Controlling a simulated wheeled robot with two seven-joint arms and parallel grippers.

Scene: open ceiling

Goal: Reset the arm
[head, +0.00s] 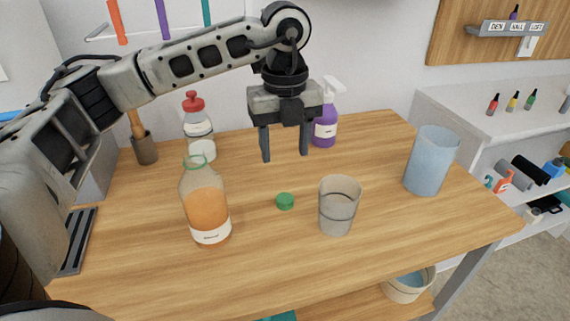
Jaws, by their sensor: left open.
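My left arm comes in from the left and reaches over the wooden table (290,262). My left gripper (285,157) points down above the back middle of the table. Its two fingers are apart with nothing between them. A green cap (285,201) lies on the table below and in front of the gripper. An uncapped bottle of orange liquid (206,208) stands to the left of the cap. A clear glass (339,207) stands to its right and looks empty. My right gripper does not show.
A red-capped bottle (199,133) and a purple spray bottle (325,127) stand at the back. A brown holder (145,148) stands at the back left. A blue tumbler (431,161) stands at the right. A white shelf unit (490,125) is beyond the right edge. The table's front is clear.

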